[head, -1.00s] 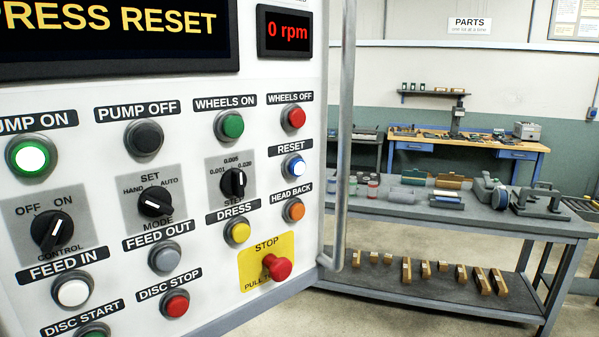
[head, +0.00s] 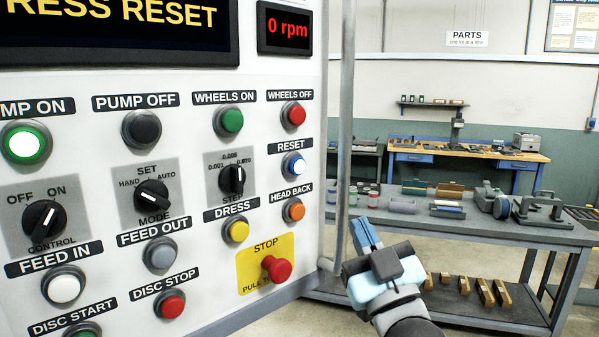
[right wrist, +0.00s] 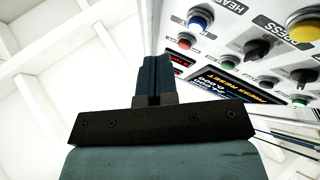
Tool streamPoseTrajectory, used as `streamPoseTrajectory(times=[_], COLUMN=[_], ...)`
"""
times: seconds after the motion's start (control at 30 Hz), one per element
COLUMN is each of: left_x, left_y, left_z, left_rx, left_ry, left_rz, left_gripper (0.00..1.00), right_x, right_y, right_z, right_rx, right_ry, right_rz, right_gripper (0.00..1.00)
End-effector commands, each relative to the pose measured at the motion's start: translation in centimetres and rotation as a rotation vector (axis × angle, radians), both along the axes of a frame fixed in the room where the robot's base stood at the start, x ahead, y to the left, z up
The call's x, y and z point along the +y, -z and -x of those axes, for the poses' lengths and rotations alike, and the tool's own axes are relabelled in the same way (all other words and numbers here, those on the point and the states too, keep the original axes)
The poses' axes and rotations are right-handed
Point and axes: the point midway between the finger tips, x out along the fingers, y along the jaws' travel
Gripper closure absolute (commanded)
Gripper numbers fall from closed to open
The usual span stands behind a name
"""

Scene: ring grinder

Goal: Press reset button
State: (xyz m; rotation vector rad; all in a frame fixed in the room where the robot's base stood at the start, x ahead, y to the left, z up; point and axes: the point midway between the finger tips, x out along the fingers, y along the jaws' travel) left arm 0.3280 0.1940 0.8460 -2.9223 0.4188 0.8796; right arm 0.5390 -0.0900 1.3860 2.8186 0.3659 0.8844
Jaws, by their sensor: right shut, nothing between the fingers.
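The reset button (head: 293,166) is blue with a bright white centre in a metal ring, under its RESET label on the right side of the white control panel. My right gripper (head: 364,235) is shut and empty, to the right of and below the button, just past the panel's right edge and apart from it. In the right wrist view, the closed fingers (right wrist: 154,77) point up the picture, and a blue button, likely the reset button (right wrist: 200,18), shows to their upper right. The display (head: 110,30) shows RESS RESET, cut off at the left. My left gripper is not in view.
A red STOP knob (head: 277,268) on a yellow plate sits below the reset button, with the orange HEAD BACK button (head: 293,210) between. A vertical metal rail (head: 346,130) runs along the panel's right edge. A grey workbench (head: 460,228) stands behind my gripper.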

Motion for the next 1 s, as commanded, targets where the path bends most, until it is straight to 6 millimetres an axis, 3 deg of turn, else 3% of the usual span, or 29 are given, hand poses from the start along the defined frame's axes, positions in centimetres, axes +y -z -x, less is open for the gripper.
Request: streamPoseTrajectory(times=[0.1, 0.3, 0.77, 1.0], left_x=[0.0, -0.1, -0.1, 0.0], left_y=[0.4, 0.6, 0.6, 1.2], left_z=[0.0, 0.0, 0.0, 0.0], left_rx=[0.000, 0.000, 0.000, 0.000], left_ry=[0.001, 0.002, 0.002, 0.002], left_rz=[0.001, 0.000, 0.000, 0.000], left_gripper=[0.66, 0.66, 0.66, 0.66], right_x=[0.5, 0.9, 1.0, 2.2], right_y=[-3.8, -7.2, -7.8, -7.7], right_z=[1.2, 2.5, 2.7, 1.3], right_rx=[-0.092, -0.173, -0.187, -0.186], right_ry=[-0.004, -0.007, -0.008, -0.009], right_rz=[-0.007, -0.015, -0.015, -0.017], right_gripper=[1.00, 1.00, 1.00, 1.00])
